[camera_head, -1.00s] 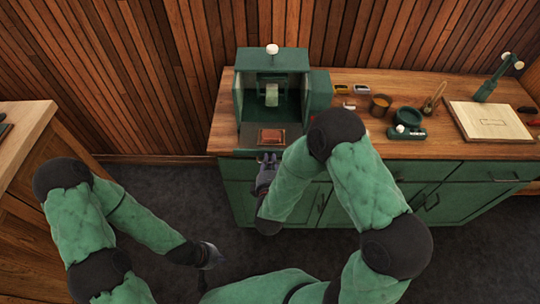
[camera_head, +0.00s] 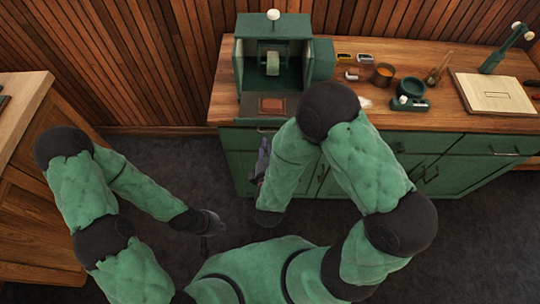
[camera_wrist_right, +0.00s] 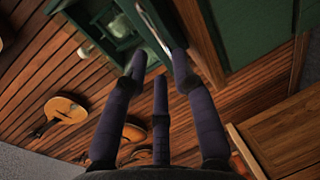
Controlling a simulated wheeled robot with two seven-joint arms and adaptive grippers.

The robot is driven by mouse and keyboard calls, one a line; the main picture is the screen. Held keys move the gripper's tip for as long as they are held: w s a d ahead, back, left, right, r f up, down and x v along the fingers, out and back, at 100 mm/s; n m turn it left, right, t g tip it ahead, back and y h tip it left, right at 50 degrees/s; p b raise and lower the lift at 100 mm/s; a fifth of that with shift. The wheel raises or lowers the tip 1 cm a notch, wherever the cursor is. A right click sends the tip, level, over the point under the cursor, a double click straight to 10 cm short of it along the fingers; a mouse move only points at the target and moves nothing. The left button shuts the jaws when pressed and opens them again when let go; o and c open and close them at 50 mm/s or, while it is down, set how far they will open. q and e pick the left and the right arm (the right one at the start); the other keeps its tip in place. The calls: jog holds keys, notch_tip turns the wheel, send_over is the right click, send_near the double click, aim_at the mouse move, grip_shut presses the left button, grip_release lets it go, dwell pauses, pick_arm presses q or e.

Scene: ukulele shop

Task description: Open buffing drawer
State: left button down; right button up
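The green buffing machine (camera_head: 272,40) stands at the left end of the wooden counter (camera_head: 345,100). Below it is the green front of the drawer (camera_head: 235,138), with a thin handle (camera_head: 268,129) near its top. I cannot tell whether the drawer is ajar. My right gripper (camera_head: 264,145) is just in front of this drawer. In the right wrist view its dark fingers (camera_wrist_right: 160,65) are spread, with the pale handle bar (camera_wrist_right: 152,25) between or just beyond the outer fingertips; contact is unclear. My left gripper (camera_head: 208,228) hangs low over the floor, away from the cabinet, its fingers too small to judge.
A wooden cabinet (camera_head: 40,190) stands at the left. Grey floor (camera_head: 150,150) is clear in front.

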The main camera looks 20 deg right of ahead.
jog(key=shift+v, duration=2.5)
jog(key=shift+f, duration=0.1)
notch_tip(320, 180, down, 10)
jog(key=w+m+g+y, duration=0.2)
jog(key=m+g+y, duration=0.1)
jog(key=m+g, duration=0.2)
jog(key=s+a+f+m+g+y, duration=0.1)
jog(key=s+f+m+g+y, duration=0.4)
jog(key=s+f+m+g, duration=0.4)
notch_tip(320, 180, down, 5)
jog(key=s+m, duration=0.2)
jog(key=m, duration=0.1)
jog(key=shift+s+g, duration=0.3)
jog(key=shift+s, duration=0.1)
jog(key=shift+f, duration=0.1)
